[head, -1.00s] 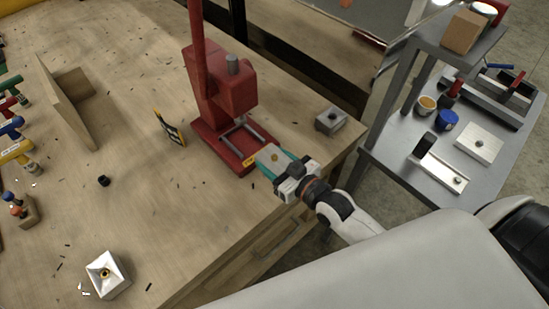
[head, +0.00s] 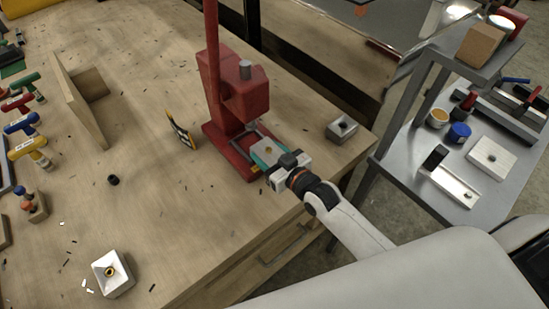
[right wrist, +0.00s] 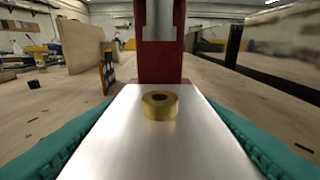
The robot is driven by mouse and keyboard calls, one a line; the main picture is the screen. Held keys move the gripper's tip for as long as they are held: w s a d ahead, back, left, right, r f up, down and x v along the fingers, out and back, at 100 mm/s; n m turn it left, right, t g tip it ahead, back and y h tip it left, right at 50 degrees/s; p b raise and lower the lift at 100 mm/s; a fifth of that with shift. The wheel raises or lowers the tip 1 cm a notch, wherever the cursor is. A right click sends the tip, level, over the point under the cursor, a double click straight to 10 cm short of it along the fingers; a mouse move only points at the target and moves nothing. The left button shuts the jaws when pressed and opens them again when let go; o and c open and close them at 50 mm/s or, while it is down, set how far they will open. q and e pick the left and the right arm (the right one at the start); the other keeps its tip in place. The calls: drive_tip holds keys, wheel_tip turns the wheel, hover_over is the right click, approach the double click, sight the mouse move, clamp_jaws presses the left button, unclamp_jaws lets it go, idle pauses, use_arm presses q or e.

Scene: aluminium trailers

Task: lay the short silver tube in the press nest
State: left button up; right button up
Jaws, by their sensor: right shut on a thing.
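The short silver tube (head: 266,148), with a brass ring on top, is held in my right gripper (head: 270,155), whose teal fingers grip its sides. In the right wrist view the tube (right wrist: 158,145) fills the lower middle, between the teal fingers. It points at the red press (head: 240,100), with the ram straight ahead. In the head view the tube is over the front of the press nest (head: 250,132), between or above the metal rails. Whether it touches the nest is hidden. My left gripper is not in view.
A small metal block (head: 342,129) stands right of the press near the bench edge. A yellow-black marked plate (head: 181,135) stands to its left. A white block with a brass ring (head: 111,272) sits at the front left. A grey cart (head: 420,205) holds parts at right.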

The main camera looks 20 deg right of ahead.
drive_tip(key=shift+r+b+x, duration=0.1)
drive_tip(key=shift+b+x, duration=0.35)
drive_tip(key=shift+x, duration=1.3)
drive_tip(key=shift+r+b+x, duration=0.15)
drive_tip(key=shift+b+x, duration=0.25)
drive_tip(key=shift+x, duration=1.3)
drive_tip(key=o, duration=1.1)
drive_tip(key=shift+o, duration=0.2)
drive_tip(key=shift+s+d, duration=0.2)
drive_tip(key=shift+s, duration=0.3)
drive_tip(key=b+v, duration=0.1)
drive_tip(key=v, duration=1)
